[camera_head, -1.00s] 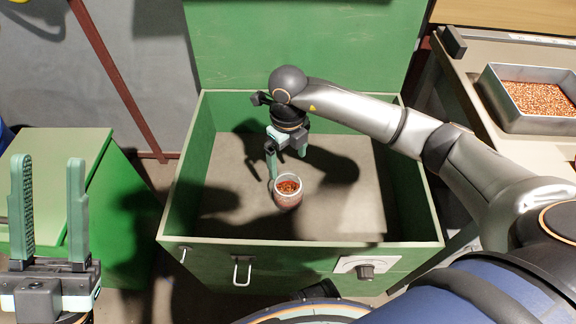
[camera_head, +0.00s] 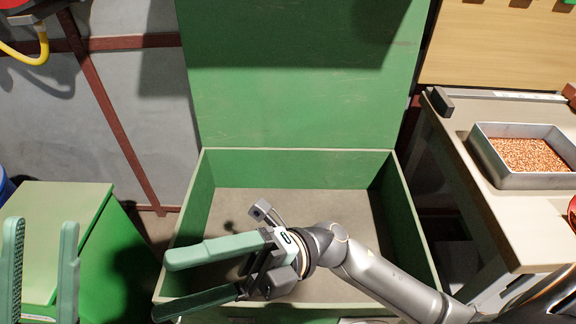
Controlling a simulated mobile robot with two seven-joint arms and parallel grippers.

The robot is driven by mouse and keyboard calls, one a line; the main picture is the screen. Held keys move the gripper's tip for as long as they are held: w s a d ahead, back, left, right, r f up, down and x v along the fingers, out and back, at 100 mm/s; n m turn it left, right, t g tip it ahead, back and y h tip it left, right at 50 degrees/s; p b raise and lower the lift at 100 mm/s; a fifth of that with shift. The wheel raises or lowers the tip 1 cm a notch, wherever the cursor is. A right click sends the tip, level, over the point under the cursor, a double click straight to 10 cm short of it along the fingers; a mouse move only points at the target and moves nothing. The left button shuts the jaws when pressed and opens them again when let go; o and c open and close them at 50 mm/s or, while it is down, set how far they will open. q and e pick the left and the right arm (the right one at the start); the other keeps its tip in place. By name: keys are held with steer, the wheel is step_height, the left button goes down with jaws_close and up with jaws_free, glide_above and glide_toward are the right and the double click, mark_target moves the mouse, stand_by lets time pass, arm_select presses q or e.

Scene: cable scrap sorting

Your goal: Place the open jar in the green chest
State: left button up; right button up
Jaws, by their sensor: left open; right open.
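The green chest (camera_head: 300,168) stands open in the middle of the view, its lid (camera_head: 305,75) raised at the back. The open jar is not visible now; the front part of the chest floor is hidden by my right gripper and arm. My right gripper (camera_head: 165,286) is open and empty above the chest's front left part, its fingers spread and pointing left. My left gripper (camera_head: 41,226) is open and empty at the lower left, fingers pointing up, outside the chest.
A metal tray of copper-coloured granules (camera_head: 530,158) sits on the workbench (camera_head: 500,225) at the right. A green cabinet (camera_head: 62,200) stands left of the chest. A yellow hose (camera_head: 38,50) shows at the top left. The visible rear chest floor is clear.

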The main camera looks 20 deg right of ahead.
steer(key=w+d+r+m+t+h, duration=0.1)
steer(key=d+m+t, duration=0.3)
steer(key=m+t, duration=0.4)
steer(key=w+d+r+m+t+h, duration=0.2)
steer(key=d+r+m+t+h, duration=0.1)
steer(key=m+t, duration=0.6)
steer(key=w+d+r+m+t+h, duration=0.1)
steer(key=w+d+m+t+h, duration=0.1)
steer(key=d+m+t+h, duration=0.2)
steer(key=d+m+t, duration=0.2)
steer(key=m+t, duration=0.2)
steer(key=shift+d+r, duration=0.3)
steer(key=shift+r, duration=0.1)
